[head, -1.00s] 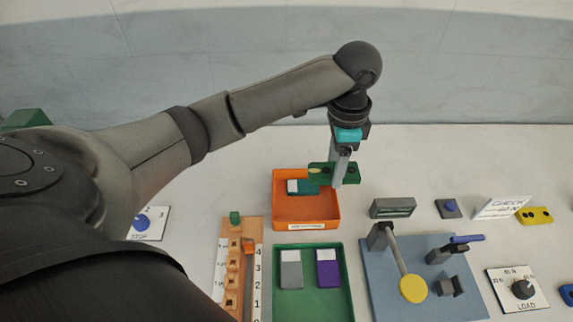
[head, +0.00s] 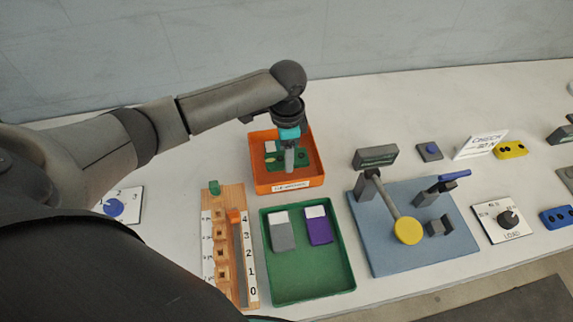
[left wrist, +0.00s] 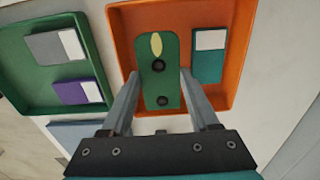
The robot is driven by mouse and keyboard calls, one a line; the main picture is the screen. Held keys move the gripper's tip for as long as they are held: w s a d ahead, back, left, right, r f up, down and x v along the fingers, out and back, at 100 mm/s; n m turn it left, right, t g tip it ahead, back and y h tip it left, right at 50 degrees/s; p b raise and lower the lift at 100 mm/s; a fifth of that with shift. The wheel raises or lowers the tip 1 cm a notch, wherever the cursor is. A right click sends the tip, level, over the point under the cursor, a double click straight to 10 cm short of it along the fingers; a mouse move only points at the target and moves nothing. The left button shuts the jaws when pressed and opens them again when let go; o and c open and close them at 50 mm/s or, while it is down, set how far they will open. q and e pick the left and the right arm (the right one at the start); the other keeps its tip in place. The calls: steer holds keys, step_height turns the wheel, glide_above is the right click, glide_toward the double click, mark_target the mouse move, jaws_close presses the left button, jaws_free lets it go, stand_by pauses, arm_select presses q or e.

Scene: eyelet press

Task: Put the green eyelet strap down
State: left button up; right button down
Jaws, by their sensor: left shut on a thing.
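The green eyelet strap (left wrist: 160,88) has two dark eyelets and a pale yellow oval mark. My left gripper (left wrist: 160,75) is shut on it, with one finger on each long side. In the head view the left gripper (head: 289,168) points down inside the orange tray (head: 285,186). A teal piece with a white label (left wrist: 208,65) lies in the same tray, beside the strap. I cannot tell whether the strap touches the tray floor. My right gripper is not in view.
The green tray (head: 310,270) in front holds a grey (head: 282,237) and a purple piece (head: 319,230). A wooden numbered rack (head: 218,198) stands left of it. A blue press base (head: 385,258) with a yellow-ended lever (head: 407,231) is to the right.

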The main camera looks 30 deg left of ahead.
arm_select(q)
step_height(320, 180, down, 4)
steer(key=shift+b, duration=0.45)
steer(key=shift+f, duration=0.35)
steer(key=o, duration=1.1)
steer(key=shift+c, duration=0.2)
step_height(320, 180, up, 12)
steer(key=shift+r+p, duration=0.1)
steer(key=shift+p, duration=1.05)
